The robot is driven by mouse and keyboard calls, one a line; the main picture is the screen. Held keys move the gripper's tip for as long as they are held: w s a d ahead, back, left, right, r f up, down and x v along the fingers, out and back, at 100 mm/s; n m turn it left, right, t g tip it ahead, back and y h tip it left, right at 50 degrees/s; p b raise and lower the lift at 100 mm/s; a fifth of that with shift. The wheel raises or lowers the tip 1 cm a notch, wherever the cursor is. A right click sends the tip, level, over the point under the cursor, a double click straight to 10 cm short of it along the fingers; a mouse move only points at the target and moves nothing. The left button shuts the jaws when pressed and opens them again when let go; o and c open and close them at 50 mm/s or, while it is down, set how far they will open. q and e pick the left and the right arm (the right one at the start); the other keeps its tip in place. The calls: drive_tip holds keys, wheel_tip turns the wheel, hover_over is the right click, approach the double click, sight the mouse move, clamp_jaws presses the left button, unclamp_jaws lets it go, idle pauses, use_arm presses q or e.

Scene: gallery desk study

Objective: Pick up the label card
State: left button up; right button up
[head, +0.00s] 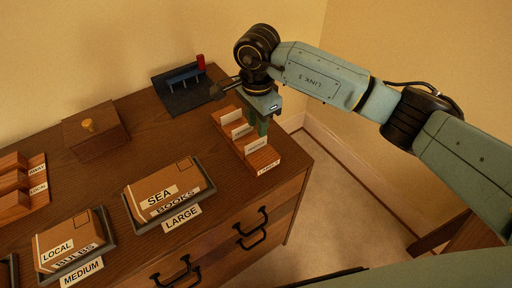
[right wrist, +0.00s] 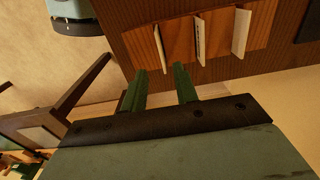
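A stepped wooden rack (head: 263,158) at the desk's right end holds upright white cards. In the head view they are a front card (head: 256,146), a middle card (head: 242,131) and a back card (head: 231,116); their print is too small to read. My right gripper (head: 262,127) is over the rack, close to the front card. In the right wrist view its green fingers (right wrist: 159,70) are apart, with the leftmost card (right wrist: 159,48) lined up between the tips. I cannot tell if they touch it. My left gripper is not in view.
Boxes marked SEA (head: 166,190) and LOCAL (head: 70,240) lie on dark trays along the front. A second card rack (head: 38,188) is at the left. A lidded wooden box (head: 95,134) and a dark stand (head: 184,90) are at the back. Bare desk lies between them.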

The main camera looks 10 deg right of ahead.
sight(256, 148)
wheel_tip(256, 148, down, 6)
drive_tip(key=shift+a+r, duration=0.1)
drive_tip(key=shift+a, duration=0.05)
idle(0.3)
clamp_jaws()
